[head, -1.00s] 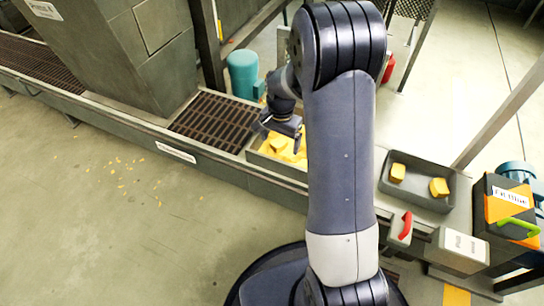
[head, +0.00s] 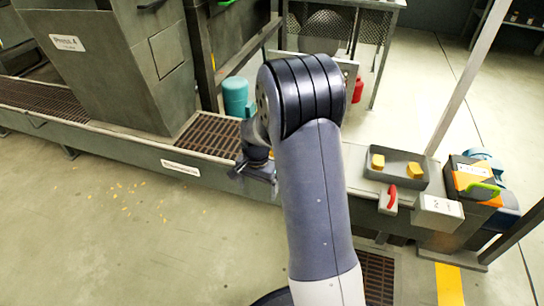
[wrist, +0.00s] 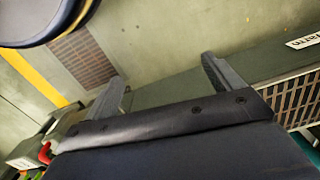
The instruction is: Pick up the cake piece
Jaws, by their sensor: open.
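Two yellow cake pieces, a left one (head: 377,161) and a right one (head: 412,171), lie apart in a shallow grey tray (head: 428,183) right of my arm. My gripper (head: 252,177) is left of the arm link, near the front edge of the long trough, well away from that tray. In the wrist view my gripper (wrist: 163,68) has its fingers apart with nothing between them. Floor and the trough's side show beyond them. The yellow pieces in the bin beside the grate are hidden behind my arm now.
A red handle (head: 392,196) and a white-topped box (head: 440,210) stand in front of the tray. Yellow crumbs (head: 130,195) dot the open floor at left.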

